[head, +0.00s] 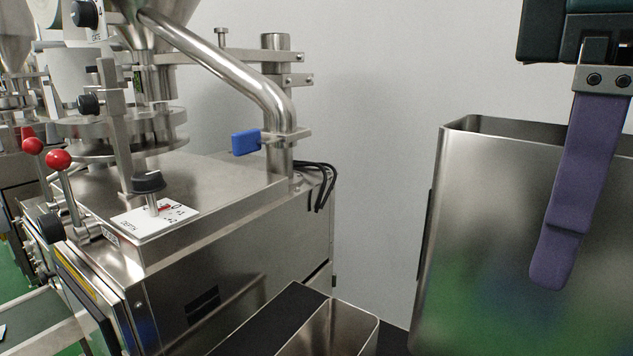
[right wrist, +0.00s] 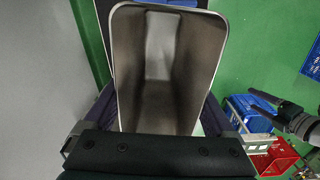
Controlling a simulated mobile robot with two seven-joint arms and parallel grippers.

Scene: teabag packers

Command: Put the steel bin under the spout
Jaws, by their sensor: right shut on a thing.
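The steel bin (head: 490,220) is a tall, open-topped box at the right of the head view, upright or nearly so. My right gripper (head: 488,258) is shut on it, with a purple finger down its near face and a dark edge showing at its left side. In the right wrist view, the bin's rim (right wrist: 114,60) and its empty inside show between the fingers of the right gripper (right wrist: 155,112). The bin's bottom is out of the head view. A short steel chute (head: 345,330) shows at the bottom; I cannot tell if it is the spout. My left gripper is not in view.
The steel packing machine (head: 225,200), with a bent pipe (head: 225,65) and red-knobbed levers (head: 60,160), fills the left. A grey wall (head: 385,120) stands behind. The right wrist view shows green floor (right wrist: 255,50), blue crates (right wrist: 250,112) and a red crate (right wrist: 278,158).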

